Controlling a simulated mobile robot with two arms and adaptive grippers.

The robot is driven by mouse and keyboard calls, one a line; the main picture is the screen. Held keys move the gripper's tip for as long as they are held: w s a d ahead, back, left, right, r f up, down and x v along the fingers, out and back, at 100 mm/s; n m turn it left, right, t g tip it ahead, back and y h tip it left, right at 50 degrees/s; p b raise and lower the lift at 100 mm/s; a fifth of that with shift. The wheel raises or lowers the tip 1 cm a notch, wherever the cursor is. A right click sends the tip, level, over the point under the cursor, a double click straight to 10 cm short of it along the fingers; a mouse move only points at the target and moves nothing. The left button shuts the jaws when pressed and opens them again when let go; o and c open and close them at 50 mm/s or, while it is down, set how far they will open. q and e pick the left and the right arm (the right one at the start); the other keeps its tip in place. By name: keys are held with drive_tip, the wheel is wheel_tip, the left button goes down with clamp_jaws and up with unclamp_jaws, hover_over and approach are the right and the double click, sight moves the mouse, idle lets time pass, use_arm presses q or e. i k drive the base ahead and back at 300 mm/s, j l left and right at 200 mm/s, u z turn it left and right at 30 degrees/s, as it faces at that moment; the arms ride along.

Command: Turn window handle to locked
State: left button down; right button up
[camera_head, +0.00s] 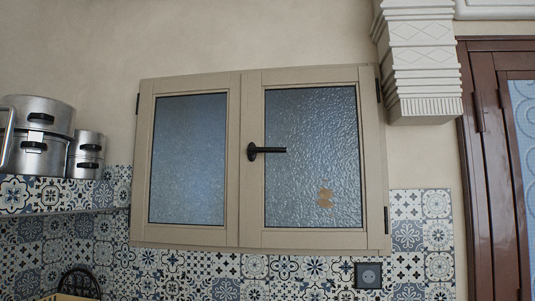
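The window (186,160) is a beige two-panel frame with frosted glass, set in the wall in the middle of the head view. Both panels look closed against the frame. The black window handle (267,150) sits on the left stile of the right panel. Its lever lies level and points right, over the glass. Nothing touches the handle. Neither of my grippers shows in this view.
Metal pots (38,135) stand on a tiled shelf (50,195) at the left. A carved white corbel (420,70) juts out at the upper right of the window. A brown wooden door (480,180) is at the right. A dark socket (368,275) is below the window.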

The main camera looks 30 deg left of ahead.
sight(252, 149)
drive_tip(key=j+u, duration=0.2)
drive_tip(key=u, duration=0.25)
drive_tip(key=i+j+u, duration=0.1)
drive_tip(key=u, duration=0.35)
drive_tip(key=j+u, duration=0.2)
drive_tip(key=u, duration=0.3)
drive_tip(key=i, duration=0.05)
